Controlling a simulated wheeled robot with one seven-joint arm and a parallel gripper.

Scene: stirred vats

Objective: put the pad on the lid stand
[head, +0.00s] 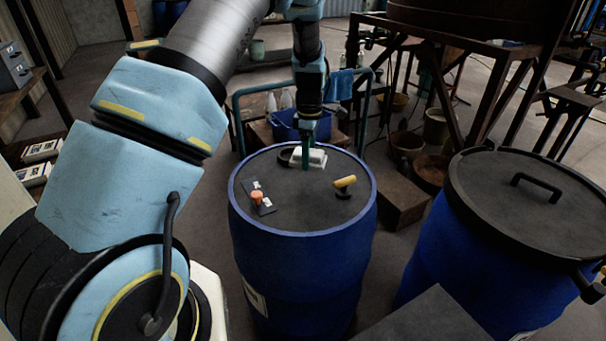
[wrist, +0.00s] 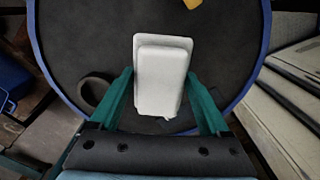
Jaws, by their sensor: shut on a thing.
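The pad is a white block with a stepped, wider edge (head: 314,158); it also shows in the wrist view (wrist: 162,78). My gripper (head: 307,152) has its green fingers on either side of the pad, shut on it. The pad is over the far part of the dark top of the middle blue drum (head: 302,220). I cannot tell whether it touches that top. I cannot tell for certain which thing is the lid stand.
On the drum top are a yellow-handled tool (head: 345,182), an orange-knobbed piece on a dark plate (head: 257,198) and a dark ring (wrist: 95,90). A lidded blue drum (head: 535,195) stands right. A grey flat surface (head: 430,318) is at the front. A blue crate (head: 287,124) stands behind.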

